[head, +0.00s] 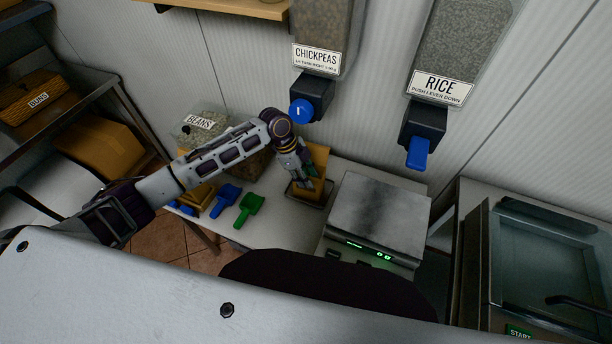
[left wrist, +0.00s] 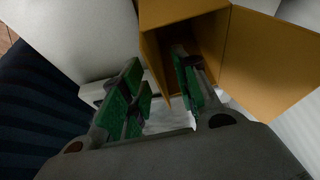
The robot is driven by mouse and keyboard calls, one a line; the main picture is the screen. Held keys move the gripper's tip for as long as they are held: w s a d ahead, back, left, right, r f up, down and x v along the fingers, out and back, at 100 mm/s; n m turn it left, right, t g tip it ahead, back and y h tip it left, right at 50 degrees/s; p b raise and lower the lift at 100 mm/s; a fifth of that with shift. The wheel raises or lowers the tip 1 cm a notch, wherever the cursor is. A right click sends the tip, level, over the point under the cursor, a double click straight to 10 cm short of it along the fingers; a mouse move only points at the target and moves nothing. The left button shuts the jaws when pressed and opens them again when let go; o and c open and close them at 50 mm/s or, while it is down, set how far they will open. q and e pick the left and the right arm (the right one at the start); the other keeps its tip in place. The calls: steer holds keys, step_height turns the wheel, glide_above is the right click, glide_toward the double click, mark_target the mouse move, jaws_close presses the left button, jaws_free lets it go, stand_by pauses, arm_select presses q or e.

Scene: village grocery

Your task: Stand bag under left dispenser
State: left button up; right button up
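The left dispenser (head: 325,40), labelled CHICKPEAS, hangs on the wall with a blue knob (head: 301,111) at its outlet. My left gripper (head: 308,183) is at the bag's near left side. In the left wrist view, the bag (left wrist: 270,65) shows its open mouth. The green-padded fingers (left wrist: 160,95) are apart, one left of the bag's wall and the other at the opening; contact cannot be told. My right gripper is not in view.
A scale (head: 380,215) stands right of the bag. The RICE dispenser (head: 455,50) with its blue lever hangs above it. A blue scoop (head: 226,200), a green scoop (head: 248,208) and a BEANS container (head: 205,128) are at left. A glass-topped machine (head: 550,265) stands at right.

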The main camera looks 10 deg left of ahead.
arm_select(q)
steer(key=v, duration=1.2)
stand_by(0.3)
stand_by(0.7)
